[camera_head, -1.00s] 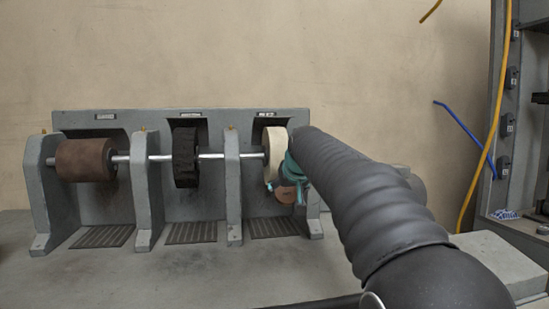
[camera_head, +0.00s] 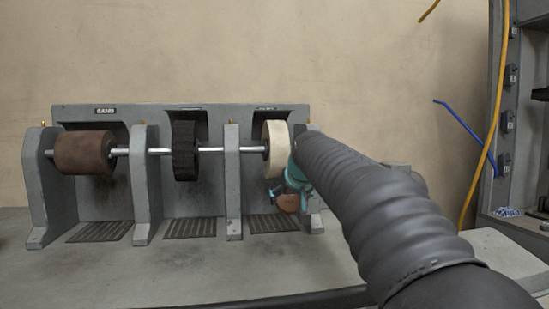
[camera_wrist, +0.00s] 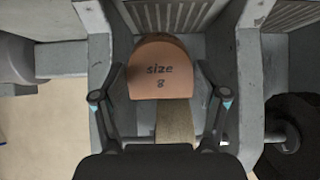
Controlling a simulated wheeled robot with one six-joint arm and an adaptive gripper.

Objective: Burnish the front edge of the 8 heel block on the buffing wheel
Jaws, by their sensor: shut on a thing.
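The brown heel block (camera_head: 289,203), marked "size 8" in the wrist view (camera_wrist: 160,71), is held between the two fingers of my gripper (camera_wrist: 161,96). In the head view my gripper (camera_head: 294,184) shows as teal parts at the end of my dark arm. The cream buffing wheel (camera_head: 273,148) is the right-hand wheel on the shaft. The block hangs just below and slightly right of the wheel's lower rim. In the wrist view the wheel (camera_wrist: 175,124) shows just beyond the block's lower edge. I cannot tell whether they touch. My arm hides part of the right bay.
A brown sanding drum (camera_head: 86,153) and a black brush wheel (camera_head: 185,150) share the shaft to the left. Grey uprights (camera_head: 233,185) stand between the bays. Slotted grilles (camera_head: 190,228) lie beneath the wheels. The bench front is clear. Yellow and blue hoses hang at right.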

